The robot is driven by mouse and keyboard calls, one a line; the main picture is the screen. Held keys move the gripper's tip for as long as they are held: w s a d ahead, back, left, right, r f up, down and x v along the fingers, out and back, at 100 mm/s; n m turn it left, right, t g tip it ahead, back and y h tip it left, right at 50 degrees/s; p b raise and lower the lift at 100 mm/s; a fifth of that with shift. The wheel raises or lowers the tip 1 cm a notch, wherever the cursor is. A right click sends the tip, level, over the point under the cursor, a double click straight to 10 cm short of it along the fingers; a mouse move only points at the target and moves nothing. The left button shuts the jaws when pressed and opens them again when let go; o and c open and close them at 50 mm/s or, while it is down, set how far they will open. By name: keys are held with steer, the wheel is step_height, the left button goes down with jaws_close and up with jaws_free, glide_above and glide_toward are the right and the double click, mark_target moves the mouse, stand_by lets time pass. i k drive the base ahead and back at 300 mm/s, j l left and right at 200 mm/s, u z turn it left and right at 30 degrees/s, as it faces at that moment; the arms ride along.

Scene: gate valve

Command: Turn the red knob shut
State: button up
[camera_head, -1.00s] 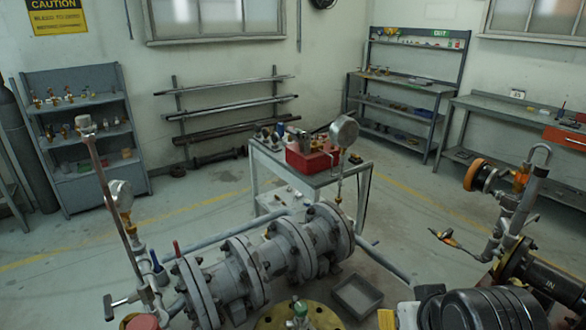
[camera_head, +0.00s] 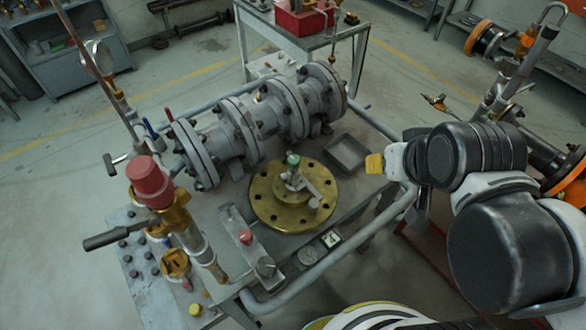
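A large red knob (camera_head: 150,180) sits on top of a brass valve body (camera_head: 178,222) at the left of the bench. The fingers of my gripper cannot be made out clearly, and nothing is seen held.
A flanged grey pipe (camera_head: 258,128) crosses the back of the bench. A brass round flange (camera_head: 290,205) with a green-topped fitting stands mid-bench, beside an empty grey tray (camera_head: 346,152). A dark lever (camera_head: 115,234) sticks out left of the brass valve. Pipework with an orange wheel (camera_head: 486,40) stands at right.

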mark_target(245, 236)
steer(key=u, duration=1.4)
steer(key=k+l+z, duration=0.2)
steer(key=k+l, duration=0.15)
steer(key=l, duration=0.2)
